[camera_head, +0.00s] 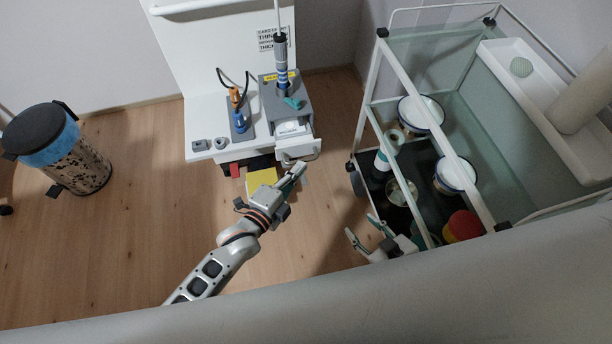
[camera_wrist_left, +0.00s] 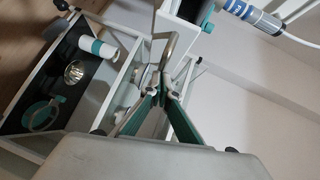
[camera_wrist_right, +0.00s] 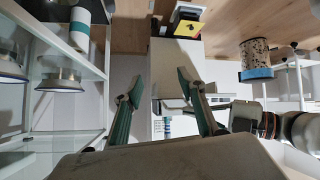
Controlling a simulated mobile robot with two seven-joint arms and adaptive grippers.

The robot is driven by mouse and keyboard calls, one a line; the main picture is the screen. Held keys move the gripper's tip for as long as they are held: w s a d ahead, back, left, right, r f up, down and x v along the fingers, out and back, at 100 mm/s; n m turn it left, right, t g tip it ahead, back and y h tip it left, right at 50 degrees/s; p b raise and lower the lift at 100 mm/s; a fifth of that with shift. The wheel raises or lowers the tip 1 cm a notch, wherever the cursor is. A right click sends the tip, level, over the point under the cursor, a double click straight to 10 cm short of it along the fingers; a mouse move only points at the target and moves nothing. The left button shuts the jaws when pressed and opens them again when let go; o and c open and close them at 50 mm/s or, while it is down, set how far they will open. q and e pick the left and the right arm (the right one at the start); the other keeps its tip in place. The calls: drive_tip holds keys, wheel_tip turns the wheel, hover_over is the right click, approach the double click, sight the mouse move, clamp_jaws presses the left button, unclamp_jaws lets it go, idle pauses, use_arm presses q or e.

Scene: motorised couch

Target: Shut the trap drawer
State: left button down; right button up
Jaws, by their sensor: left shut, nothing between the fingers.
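The trap drawer (camera_head: 298,148) sticks out from the front of a grey box (camera_head: 288,98) on the white couch unit. White contents show inside it. My left gripper (camera_head: 299,172) is shut and empty just below the drawer front in the head view. In the left wrist view its fingertips (camera_wrist_left: 168,88) meet beside a curved metal handle (camera_wrist_left: 172,38); I cannot tell whether they touch it. My right gripper (camera_head: 362,224) is open and empty, low beside the glass trolley. The right wrist view shows its fingers (camera_wrist_right: 158,85) spread apart.
The glass trolley (camera_head: 376,92) holds several round containers and stands close to my right gripper. A blue and orange device (camera_head: 239,112) sits left of the grey box. A yellow item (camera_head: 261,180) lies below the unit. A dark-lidded bin (camera_head: 68,160) stands far left, with clear floor between.

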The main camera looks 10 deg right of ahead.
sight(286, 151)
use_arm(q)
drive_tip(key=w, duration=0.2)
drive_tip(key=w+b, duration=0.1)
drive_tip(key=w, duration=0.5)
drive_tip(key=shift+a+f+b, duration=0.15)
drive_tip(key=shift+a+b, duration=0.1)
drive_tip(key=shift+b, duration=0.15)
drive_tip(key=shift+w, duration=0.5)
drive_tip(key=shift+a+r, duration=0.1)
drive_tip(key=shift+r, duration=0.1)
use_arm(e)
drive_tip(key=shift+f, duration=0.4)
use_arm(q)
drive_tip(key=shift+w+r, duration=0.1)
use_arm(e)
drive_tip(key=shift+d+f, duration=0.1)
drive_tip(key=shift+s, duration=0.1)
